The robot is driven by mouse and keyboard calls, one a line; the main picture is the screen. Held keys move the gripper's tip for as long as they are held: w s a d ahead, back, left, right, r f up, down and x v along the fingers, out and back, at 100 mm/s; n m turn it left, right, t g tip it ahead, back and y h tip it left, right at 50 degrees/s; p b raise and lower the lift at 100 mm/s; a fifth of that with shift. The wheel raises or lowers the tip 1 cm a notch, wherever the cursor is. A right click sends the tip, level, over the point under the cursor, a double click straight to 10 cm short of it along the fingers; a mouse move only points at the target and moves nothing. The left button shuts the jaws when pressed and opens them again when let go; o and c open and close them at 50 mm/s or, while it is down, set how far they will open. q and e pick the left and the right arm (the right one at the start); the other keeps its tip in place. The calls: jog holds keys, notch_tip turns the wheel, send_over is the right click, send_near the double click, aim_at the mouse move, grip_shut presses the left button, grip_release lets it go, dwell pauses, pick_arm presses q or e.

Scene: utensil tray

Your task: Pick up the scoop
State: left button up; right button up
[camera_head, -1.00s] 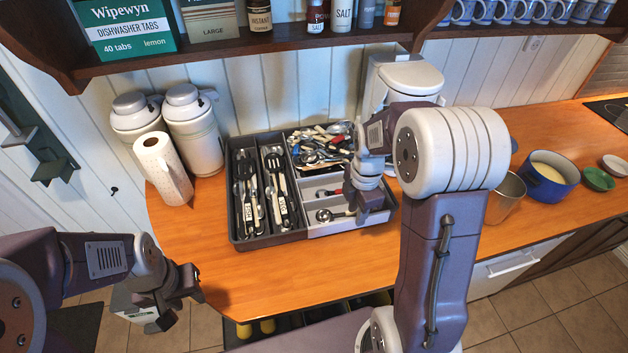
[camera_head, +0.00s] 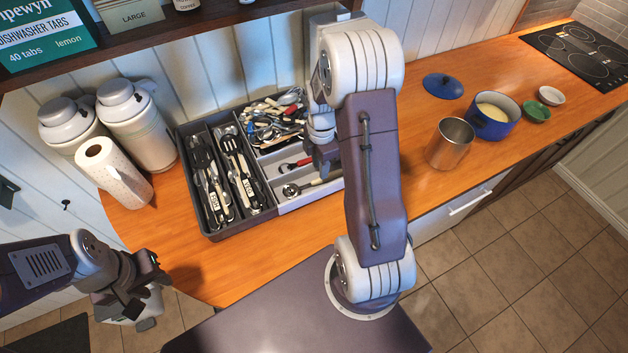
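The scoop (camera_head: 292,190), with a round metal bowl and a pale handle, appears to lie in the front light-grey compartment of the utensil tray (camera_head: 228,229). Its handle points right, and its far end is hidden near my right gripper. My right gripper (camera_head: 322,165) is over the right part of the tray, above and near the handle. Its fingers are partly hidden by my arm, so I cannot tell whether they are open or touch anything. My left gripper (camera_head: 150,292) is at the lower left, off the counter's front edge and far from the tray; its finger gap is unclear.
Dark utensils fill the tray's left compartments; a red-handled tool (camera_head: 296,164) lies behind the scoop. Canisters (camera_head: 140,125) and a paper roll (camera_head: 113,172) stand left. A metal pot (camera_head: 450,143) and blue pot (camera_head: 492,117) stand right. A shelf (camera_head: 190,38) hangs above.

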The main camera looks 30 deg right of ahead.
jog(key=f, duration=0.3)
jog(key=f+p, duration=0.1)
jog(key=shift+s+f, duration=0.15)
jog(key=shift+s, duration=0.15)
jog(key=shift+w+f, duration=0.25)
jog(key=shift+f, duration=0.25)
jog(key=shift+s+r, duration=0.1)
jog(key=shift+s, duration=0.05)
grip_shut()
jog(key=r, duration=0.3)
jog(key=r+b, duration=0.1)
jog(key=shift+s+d+r, duration=0.2)
jog(key=shift+d+r, duration=0.05)
jog(key=shift+d, duration=0.1)
jog(key=s+d+r+b, duration=0.1)
jog(key=s+d+r, duration=0.5)
jog(key=s, duration=0.3)
jog(key=shift+d+r, duration=0.2)
jog(key=shift+r, duration=0.05)
